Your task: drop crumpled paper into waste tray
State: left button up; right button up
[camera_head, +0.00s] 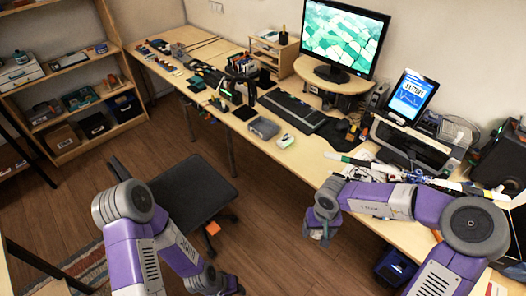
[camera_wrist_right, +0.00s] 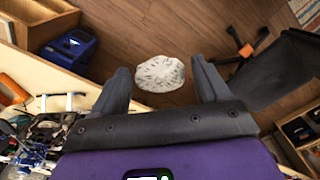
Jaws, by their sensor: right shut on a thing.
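A crumpled white paper ball (camera_wrist_right: 160,73) with dark print shows between the fingertips of my right gripper (camera_wrist_right: 160,78) in the right wrist view. My right gripper (camera_head: 318,236) is shut on it, in the air over the floor in front of the desk. In the head view the paper is small and mostly hidden by the fingers. A dark blue open container (camera_head: 394,268) is low beside the desk, right of the gripper; it also shows in the wrist view (camera_wrist_right: 70,45). I cannot tell if it is the waste tray. My left gripper (camera_head: 232,287) is low at the bottom edge, its fingers unclear.
The desk (camera_head: 350,143) holds a monitor (camera_head: 343,40), keyboard (camera_head: 292,112), clear tray (camera_head: 263,128), printer (camera_head: 412,147) and clutter near my right arm. A dark chair (camera_head: 193,188) stands left of the right gripper. Open floor lies between chair and desk.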

aim_at(266, 130)
jog(key=z, duration=0.1)
jog(key=k, duration=0.2)
jog(key=u, duration=0.15)
jog(key=i, duration=1.85)
jog(key=z, duration=0.45)
jog(key=i, duration=0.6)
jog(key=u, duration=1.75)
